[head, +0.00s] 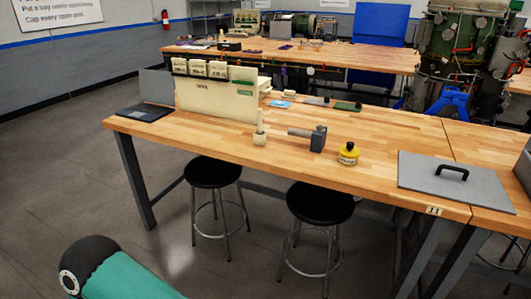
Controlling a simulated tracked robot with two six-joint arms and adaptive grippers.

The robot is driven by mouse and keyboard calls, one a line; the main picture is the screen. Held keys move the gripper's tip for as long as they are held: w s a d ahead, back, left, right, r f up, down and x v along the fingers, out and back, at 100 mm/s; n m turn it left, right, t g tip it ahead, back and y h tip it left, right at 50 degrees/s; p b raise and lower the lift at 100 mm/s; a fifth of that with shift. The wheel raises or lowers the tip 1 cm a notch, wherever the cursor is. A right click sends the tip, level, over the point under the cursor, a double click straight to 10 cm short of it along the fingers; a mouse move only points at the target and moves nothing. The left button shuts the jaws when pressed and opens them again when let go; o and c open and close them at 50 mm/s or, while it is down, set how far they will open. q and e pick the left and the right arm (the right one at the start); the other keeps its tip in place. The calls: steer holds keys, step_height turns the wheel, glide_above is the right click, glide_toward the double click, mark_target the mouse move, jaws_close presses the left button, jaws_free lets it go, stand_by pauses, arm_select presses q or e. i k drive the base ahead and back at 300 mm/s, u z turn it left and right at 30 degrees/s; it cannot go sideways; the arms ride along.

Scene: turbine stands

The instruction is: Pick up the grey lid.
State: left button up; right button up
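The grey lid (437,182) lies flat on the right end of the wooden workbench (372,184), close to its front edge. It is a flat grey rectangular plate with a black handle (452,172) standing up from its top. A teal and black arm link of mine shows at the bottom left, far from the lid. Neither of my grippers is in view.
A dark object edges in at far right. The floor (75,190) at left is clear.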

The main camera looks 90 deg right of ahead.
mark_target(470, 184)
steer(key=u, duration=0.5)
steer(key=i, duration=0.4)
steer(key=z, duration=3)
steer(key=i, duration=0.35)
steer(key=z, duration=2.15)
steer(key=k, duration=0.35)
steer(key=z, duration=0.55)
steer(key=i, duration=1.45)
steer(key=u, duration=0.5)
